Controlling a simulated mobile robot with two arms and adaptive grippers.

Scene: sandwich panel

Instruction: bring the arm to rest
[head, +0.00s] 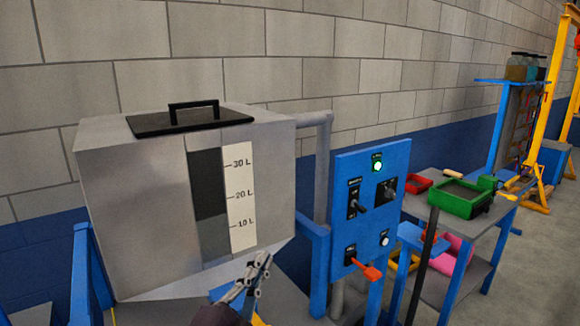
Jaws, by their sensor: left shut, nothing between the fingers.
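My left gripper (260,264) shows at the bottom middle, in front of the lower right part of a grey tank (130,210). Its fingers are shut and empty, and it points up and to the right. It is left of a blue control panel (372,215) and looks apart from it. The panel carries a lit green lamp (377,166), black switches, a white button (385,239) and a red-orange lever (369,271). My right gripper is not in view.
The tank has a black handled lid (190,120) and a litre scale (240,200). A yellow frame (553,90) stands at the far right. Grey floor is clear at the lower right.

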